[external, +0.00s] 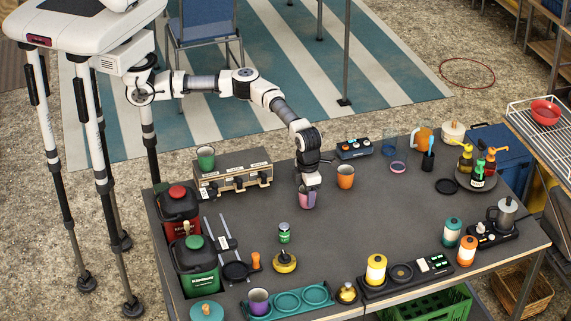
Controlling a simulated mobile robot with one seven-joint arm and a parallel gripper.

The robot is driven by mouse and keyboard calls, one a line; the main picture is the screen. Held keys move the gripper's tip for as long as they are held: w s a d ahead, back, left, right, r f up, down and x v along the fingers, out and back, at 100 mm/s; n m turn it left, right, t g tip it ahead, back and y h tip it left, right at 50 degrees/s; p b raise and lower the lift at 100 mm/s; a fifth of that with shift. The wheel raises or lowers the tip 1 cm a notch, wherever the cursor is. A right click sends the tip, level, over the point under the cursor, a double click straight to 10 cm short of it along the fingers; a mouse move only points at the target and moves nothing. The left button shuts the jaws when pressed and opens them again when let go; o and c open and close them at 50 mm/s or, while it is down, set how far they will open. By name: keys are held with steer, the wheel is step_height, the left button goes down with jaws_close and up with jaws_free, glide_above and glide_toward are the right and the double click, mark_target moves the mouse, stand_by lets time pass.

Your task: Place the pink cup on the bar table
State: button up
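The pink cup (307,200) is upright near the middle of the large dark table (345,225). My gripper (309,184) points down at the cup from above, and its fingertips are at the cup's rim. The fingers are too small and partly hidden to tell whether they are closed on the cup. I cannot tell whether the cup's base touches the tabletop or is slightly above it. I cannot tell which surface is the bar table.
An orange cup (345,177) stands close to the right of the pink cup. A stove-like box (234,180) with a green cup (206,158) is to the left. A green can (284,232) stands in front. The tabletop centre-right is clear.

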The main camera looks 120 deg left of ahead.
steer(key=o, duration=0.4)
step_height(320, 180, up, 12)
steer(key=b, duration=0.2)
steer(key=shift+r+b, duration=0.2)
steer(key=shift+b, duration=0.2)
